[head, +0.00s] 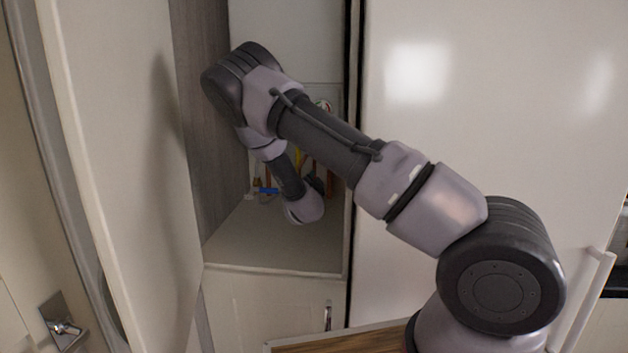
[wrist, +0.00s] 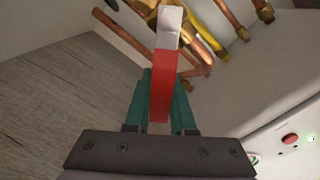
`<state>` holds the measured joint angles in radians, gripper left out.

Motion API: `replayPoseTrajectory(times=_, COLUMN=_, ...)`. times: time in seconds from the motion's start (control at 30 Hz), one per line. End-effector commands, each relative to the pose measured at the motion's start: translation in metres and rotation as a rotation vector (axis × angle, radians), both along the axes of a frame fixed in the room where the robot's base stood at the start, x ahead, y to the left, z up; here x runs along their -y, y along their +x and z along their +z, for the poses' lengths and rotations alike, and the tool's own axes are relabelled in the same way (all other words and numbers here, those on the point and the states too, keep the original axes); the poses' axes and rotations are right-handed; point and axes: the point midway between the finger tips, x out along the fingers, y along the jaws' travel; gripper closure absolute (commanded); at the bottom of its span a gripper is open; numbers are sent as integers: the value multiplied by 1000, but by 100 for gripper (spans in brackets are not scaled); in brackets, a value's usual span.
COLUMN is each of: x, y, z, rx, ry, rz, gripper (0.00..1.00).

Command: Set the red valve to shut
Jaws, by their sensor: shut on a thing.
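The red valve's lever (wrist: 163,68) is a flat red bar with a pale, whitish end at the top of the wrist view. It runs nearly upright in that picture, in front of copper and brass pipes. My gripper (wrist: 163,88) is shut on the lever, with a teal finger on each side of it. The valve's body and pivot cannot be made out. In the head view my arm reaches into an open cupboard, and the gripper and red lever are hidden behind it.
Copper and brass pipes (wrist: 205,45) run close behind the lever. A blue handle (head: 266,190) sits low in the cupboard. The open cupboard door (head: 120,150) stands to the left and a white panel (head: 480,110) to the right. A white box with a red button (wrist: 290,139) is at the right.

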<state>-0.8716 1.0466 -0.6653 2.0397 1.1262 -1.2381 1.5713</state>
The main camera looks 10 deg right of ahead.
Motion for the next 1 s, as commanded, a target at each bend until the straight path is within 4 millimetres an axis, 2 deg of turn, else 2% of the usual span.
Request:
replayPoseTrajectory(times=0.67, x=0, y=0, z=-1, rx=3, ry=10, rz=1, gripper=100)
replayPoseTrajectory(times=1.0, x=6, y=-2, z=-10, rx=50, ry=159, rz=0, gripper=100)
